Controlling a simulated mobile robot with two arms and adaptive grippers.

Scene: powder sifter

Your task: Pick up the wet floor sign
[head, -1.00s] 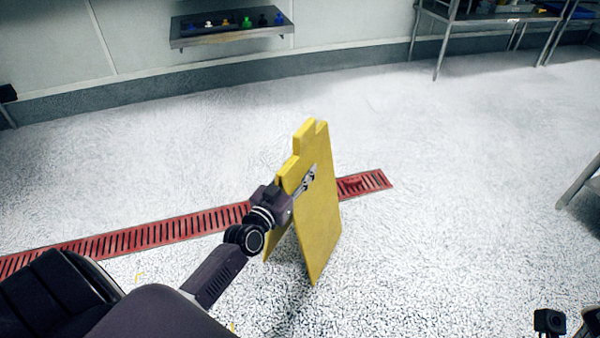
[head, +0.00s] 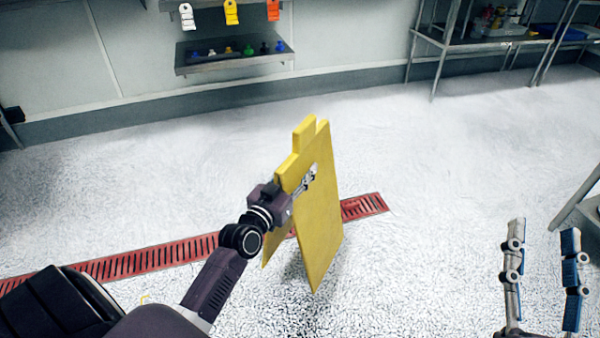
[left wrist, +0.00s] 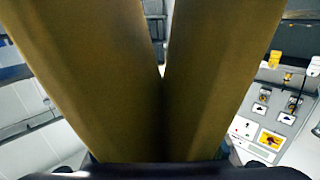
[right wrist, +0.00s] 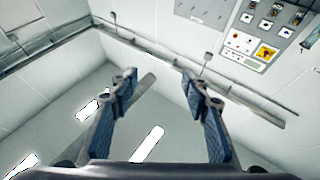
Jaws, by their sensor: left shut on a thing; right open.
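The yellow wet floor sign (head: 322,215) is in the middle of the head view, upright, with its two panels spread apart at the bottom. My left gripper (head: 303,182) is shut on it near its upper part. Whether its lower edges touch the floor is hard to tell. In the left wrist view the sign's two panels (left wrist: 105,85) fill most of the picture and meet in a V. My right gripper (head: 544,238) is at the lower right, open and empty, well apart from the sign. Its spread fingers also show in the right wrist view (right wrist: 160,88).
A red floor drain grate (head: 150,258) runs behind the sign. A wall shelf (head: 232,62) with small coloured items is at the back. Metal tables (head: 470,45) stand at the upper right, and another table edge (head: 580,200) is at the right. The floor around is clear.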

